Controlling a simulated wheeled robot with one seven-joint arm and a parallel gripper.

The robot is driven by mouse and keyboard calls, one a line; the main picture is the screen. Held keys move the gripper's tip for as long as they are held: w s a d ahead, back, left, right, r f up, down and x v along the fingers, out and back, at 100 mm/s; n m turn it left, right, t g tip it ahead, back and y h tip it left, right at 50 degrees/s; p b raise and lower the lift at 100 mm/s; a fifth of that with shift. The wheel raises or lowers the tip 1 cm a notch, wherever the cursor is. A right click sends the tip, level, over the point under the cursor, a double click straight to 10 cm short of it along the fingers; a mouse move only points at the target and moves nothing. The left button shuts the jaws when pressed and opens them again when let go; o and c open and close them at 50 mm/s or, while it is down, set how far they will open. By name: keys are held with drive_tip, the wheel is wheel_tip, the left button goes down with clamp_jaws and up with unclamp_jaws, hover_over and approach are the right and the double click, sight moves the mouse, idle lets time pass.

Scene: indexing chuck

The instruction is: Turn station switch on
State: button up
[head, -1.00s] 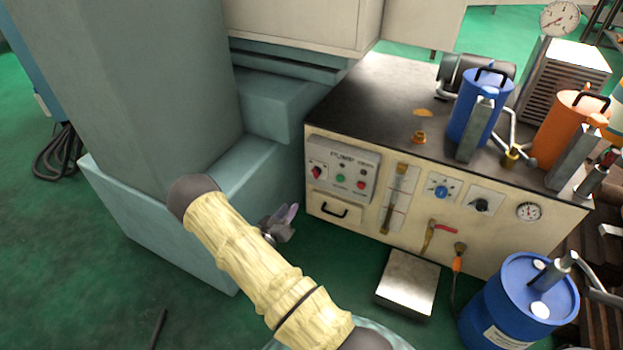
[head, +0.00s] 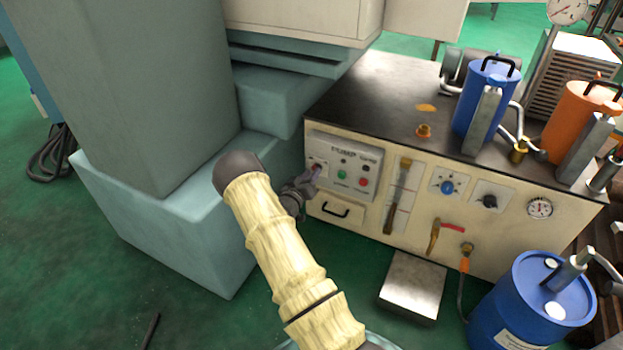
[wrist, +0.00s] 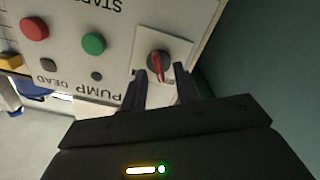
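The station switch (wrist: 158,65) is a dark round knob with a red lever on a pale plate of the pump panel, seen inverted in the wrist view. My gripper (wrist: 162,78) is open, with its two dark fingers apart and their tips just short of or beside the knob; I cannot tell whether they touch it. In the head view my gripper (head: 312,176) is at the left end of the pump panel (head: 343,164) and partly covers the switch.
A green button (wrist: 94,43) and a red button (wrist: 34,29) are beside the switch. Below the panel is a drawer (head: 333,210). A grey machine column (head: 150,100) stands close on the left. A metal block (head: 413,283) and a blue drum (head: 535,305) are on the floor to the right.

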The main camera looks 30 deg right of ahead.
drive_tip(key=shift+w+d, duration=0.2)
drive_tip(key=shift+d, duration=0.1)
clamp_jaws()
